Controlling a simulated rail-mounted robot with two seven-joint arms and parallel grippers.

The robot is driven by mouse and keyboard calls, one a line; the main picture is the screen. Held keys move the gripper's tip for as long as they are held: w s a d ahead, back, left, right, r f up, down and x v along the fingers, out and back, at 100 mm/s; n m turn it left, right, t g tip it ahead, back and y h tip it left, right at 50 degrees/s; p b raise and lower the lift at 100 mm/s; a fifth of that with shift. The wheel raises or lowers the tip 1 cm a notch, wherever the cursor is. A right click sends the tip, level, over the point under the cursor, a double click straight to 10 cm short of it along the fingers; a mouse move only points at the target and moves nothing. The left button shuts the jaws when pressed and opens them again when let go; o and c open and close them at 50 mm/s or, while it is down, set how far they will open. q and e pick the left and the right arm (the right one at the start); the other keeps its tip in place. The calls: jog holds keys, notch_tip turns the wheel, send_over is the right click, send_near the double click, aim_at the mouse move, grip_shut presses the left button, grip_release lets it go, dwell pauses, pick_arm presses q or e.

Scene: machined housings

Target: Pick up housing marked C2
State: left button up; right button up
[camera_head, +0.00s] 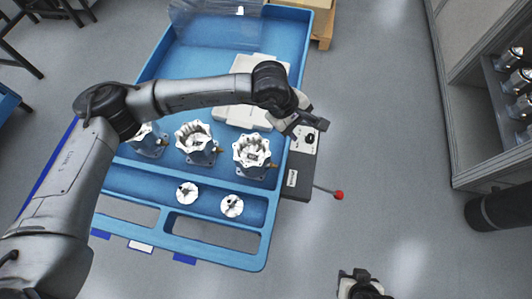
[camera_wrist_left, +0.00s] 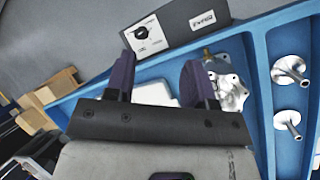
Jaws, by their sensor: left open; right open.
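Three silver machined housings stand in a row in the blue tray (camera_head: 150,178) in the head view: a left one (camera_head: 148,142) partly behind my left arm, a middle one (camera_head: 197,143) and a right one (camera_head: 254,156). No C2 mark is readable on any. My left gripper (camera_head: 312,120) is open and empty, above the tray's right edge, up and right of the right housing. In the left wrist view its fingers (camera_wrist_left: 161,75) are apart, and a housing (camera_wrist_left: 232,92) shows partly hidden behind the right finger. My right gripper (camera_head: 358,276) is open at the bottom edge, away from the tray.
Two small flanged parts (camera_head: 187,193) (camera_head: 232,206) lie in the tray's front section. A white box (camera_head: 240,116) sits behind the housings. A grey control box (camera_head: 298,178) with a red-knobbed lever (camera_head: 338,195) is at the tray's right side. Shelving (camera_head: 485,100) stands far right.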

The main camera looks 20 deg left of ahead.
aim_at(267, 147)
pick_arm(q)
jog(key=s+a+f+m+g+y, duration=0.1)
jog(key=s+a+f+m+y, duration=0.1)
jog(key=a+m+y, duration=0.45)
jog(key=shift+n+h, duration=0.65)
jog(key=shift+n, duration=0.2)
jog(key=f, duration=0.4)
jog(key=a+f, duration=0.1)
jog(key=f, duration=0.2)
jog(key=shift+f, duration=3.3)
jog(key=shift+c, duration=0.5)
grip_shut()
jog(key=shift+r, duration=0.1)
